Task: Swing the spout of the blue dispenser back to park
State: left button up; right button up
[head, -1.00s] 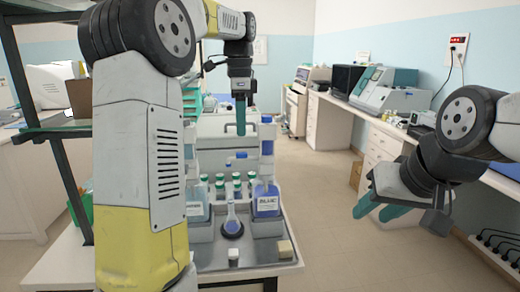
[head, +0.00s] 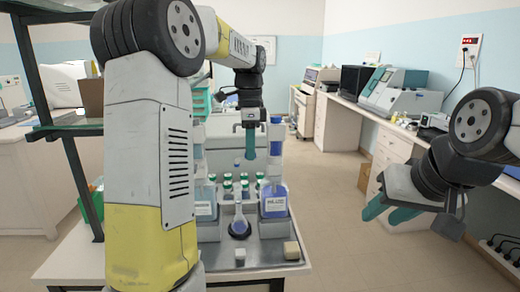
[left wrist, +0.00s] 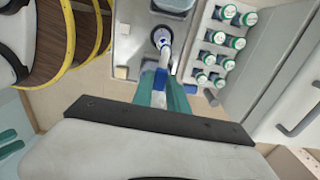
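The blue dispenser (head: 273,202) is a labelled bottle with blue liquid and a tall pump column at the right of the tray. Its blue and white spout (left wrist: 163,65) points toward the flask (head: 239,226), which also shows in the left wrist view (left wrist: 161,37). My left gripper (head: 250,146) points down just left of the column, at spout height. In the left wrist view its teal fingers (left wrist: 162,88) stand apart on either side of the blue spout part; contact is unclear. My right gripper (head: 389,213) is open and empty, off to the right.
Another dispenser bottle (head: 204,204) stands at the left of the tray (head: 262,255). Several green-capped bottles (left wrist: 223,40) stand behind the flask. A small pale block (head: 291,251) lies at the tray's front right.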

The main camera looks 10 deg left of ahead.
pick_arm(q)
grip_shut()
dwell(1.1)
